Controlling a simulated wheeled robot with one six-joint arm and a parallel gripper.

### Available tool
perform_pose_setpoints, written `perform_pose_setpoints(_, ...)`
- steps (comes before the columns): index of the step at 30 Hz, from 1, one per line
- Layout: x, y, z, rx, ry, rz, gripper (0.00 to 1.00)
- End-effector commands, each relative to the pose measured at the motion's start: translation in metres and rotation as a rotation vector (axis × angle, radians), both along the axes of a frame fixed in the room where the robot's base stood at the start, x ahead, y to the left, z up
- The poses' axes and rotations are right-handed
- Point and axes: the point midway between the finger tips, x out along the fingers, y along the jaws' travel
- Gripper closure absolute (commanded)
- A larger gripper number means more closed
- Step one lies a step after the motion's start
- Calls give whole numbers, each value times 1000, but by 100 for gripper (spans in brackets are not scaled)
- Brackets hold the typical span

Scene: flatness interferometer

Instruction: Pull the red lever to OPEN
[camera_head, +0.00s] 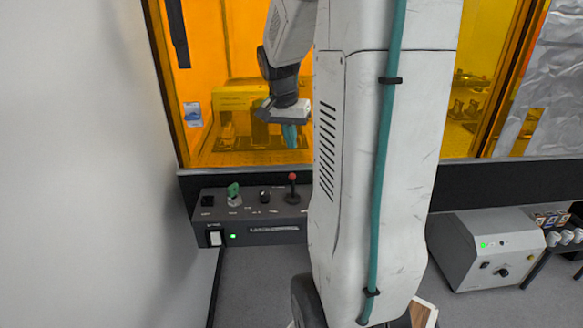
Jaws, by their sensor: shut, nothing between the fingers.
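The red lever (292,179) is a dark stalk with a red ball knob. It stands upright on the right part of the dark control box (216,228) at the lower left. Any OPEN marking beside it is too small to read. My gripper (290,141) points down above the lever, in front of the orange window. Its teal fingers are shut and empty, with a gap in the picture between them and the red knob. My own white arm column hides the area just right of the lever.
The control box also carries a green key-like switch (234,190), a black knob (265,194) and a white rocker switch (215,238). A grey instrument box (488,250) stands at the right. A pale wall (80,160) bounds the left side. Orange window panels stand behind.

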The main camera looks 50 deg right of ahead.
Motion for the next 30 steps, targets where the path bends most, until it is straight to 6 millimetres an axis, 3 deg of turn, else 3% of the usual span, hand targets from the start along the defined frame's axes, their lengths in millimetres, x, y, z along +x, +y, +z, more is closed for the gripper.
perform_pose_setpoints(8,0,0,-5,1,1,3,100)
perform_pose_setpoints(21,-4,-11,-76,2,3,2,100)
perform_pose_setpoints(30,-4,-15,-98,1,0,4,100)
